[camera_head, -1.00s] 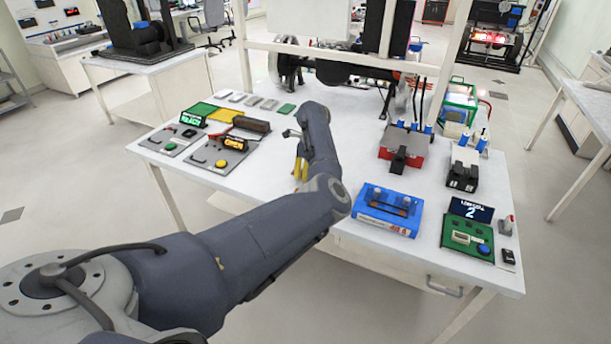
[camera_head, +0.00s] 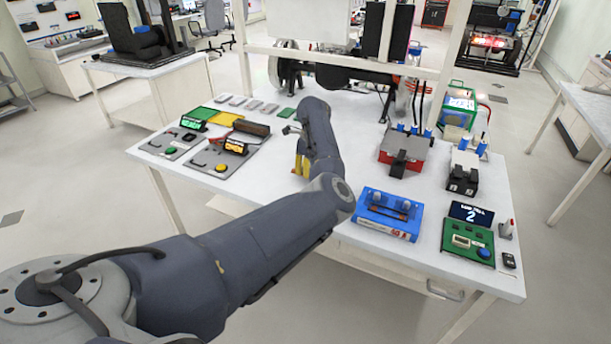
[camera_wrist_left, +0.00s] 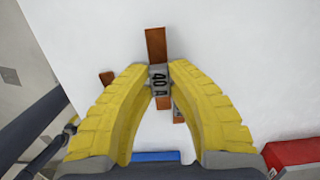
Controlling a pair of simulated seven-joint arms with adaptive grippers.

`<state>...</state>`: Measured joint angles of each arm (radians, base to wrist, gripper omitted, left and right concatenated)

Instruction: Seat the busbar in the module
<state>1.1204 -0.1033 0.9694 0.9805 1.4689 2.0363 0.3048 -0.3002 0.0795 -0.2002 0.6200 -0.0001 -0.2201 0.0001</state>
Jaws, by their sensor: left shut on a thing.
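My left gripper (camera_head: 303,166) is above the white table, left of the blue module. In the left wrist view its yellow fingers (camera_wrist_left: 160,80) are shut on a grey block marked 40 A, the middle of a copper busbar (camera_wrist_left: 155,44). Copper shows above the block and in part below it, behind the right finger. Another copper end (camera_wrist_left: 107,77) shows beside the left finger; I cannot tell whether it is the same piece. The blue module (camera_head: 364,210) sits near the table's front edge, with posts and a dark slot on top. My right gripper is out of view.
A red box (camera_head: 388,157) and a black box (camera_head: 462,183) stand behind the module. A green board (camera_head: 457,252) with a screen is right of it. Grey panels (camera_head: 203,160) lie at the left.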

